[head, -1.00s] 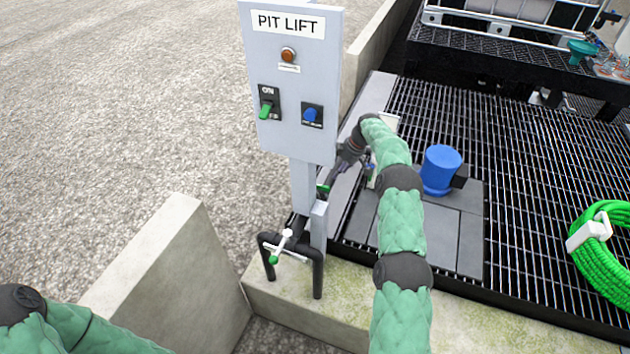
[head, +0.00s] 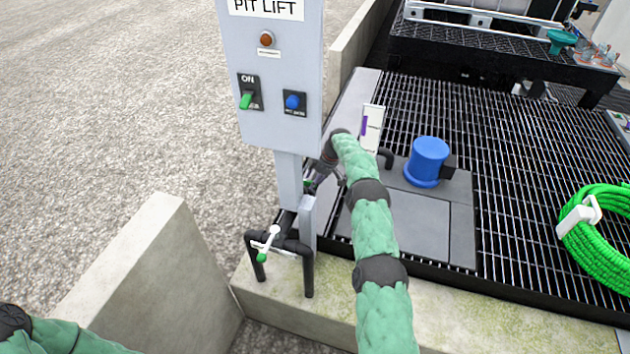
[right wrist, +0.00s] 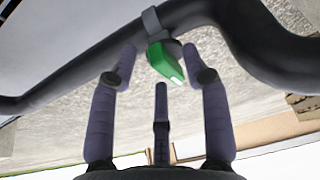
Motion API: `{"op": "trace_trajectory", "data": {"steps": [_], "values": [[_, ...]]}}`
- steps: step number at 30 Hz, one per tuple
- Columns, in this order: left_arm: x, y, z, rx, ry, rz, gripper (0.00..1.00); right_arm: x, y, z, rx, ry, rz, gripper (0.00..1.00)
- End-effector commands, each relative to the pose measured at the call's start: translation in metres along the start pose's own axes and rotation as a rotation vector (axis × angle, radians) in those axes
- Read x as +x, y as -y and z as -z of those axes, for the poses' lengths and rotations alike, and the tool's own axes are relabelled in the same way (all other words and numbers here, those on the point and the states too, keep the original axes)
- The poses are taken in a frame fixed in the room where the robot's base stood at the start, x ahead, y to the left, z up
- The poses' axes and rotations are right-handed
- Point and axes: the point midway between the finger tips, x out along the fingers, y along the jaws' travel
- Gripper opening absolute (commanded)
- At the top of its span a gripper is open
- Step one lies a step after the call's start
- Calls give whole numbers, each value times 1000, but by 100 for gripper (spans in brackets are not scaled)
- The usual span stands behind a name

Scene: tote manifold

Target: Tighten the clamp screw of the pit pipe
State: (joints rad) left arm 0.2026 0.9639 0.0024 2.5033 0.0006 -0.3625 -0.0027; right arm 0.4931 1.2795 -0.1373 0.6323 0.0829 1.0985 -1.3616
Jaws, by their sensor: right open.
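The dark pit pipe (head: 310,268) bends beside the PIT LIFT post and runs back behind it. In the right wrist view the pipe (right wrist: 95,62) crosses the top, with a grey clamp ring (right wrist: 153,22) around it. The clamp's green screw handle (right wrist: 165,62) hangs from the ring. My right gripper (right wrist: 160,76) is open, its dark fingers spread around the green handle without visible contact. My left gripper is out of the picture.
The grey PIT LIFT panel (head: 270,75) and its post (head: 289,180) stand close left of my right gripper. A blue motor (head: 427,160) and green hose (head: 598,235) are to the right on the grating.

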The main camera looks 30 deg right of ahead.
Motion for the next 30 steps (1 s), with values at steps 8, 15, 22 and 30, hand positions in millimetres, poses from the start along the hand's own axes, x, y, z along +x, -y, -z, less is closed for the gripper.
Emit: {"op": "trace_trajectory", "data": {"steps": [8,15,22,30], "values": [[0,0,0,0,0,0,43,0,0,0,0,0,0,8],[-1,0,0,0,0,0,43,0,0,0,2,0,0,0],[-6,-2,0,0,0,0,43,-2,2,0,46,1,-16,0],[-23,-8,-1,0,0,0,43,-4,6,0,206,2,-83,0]]}}
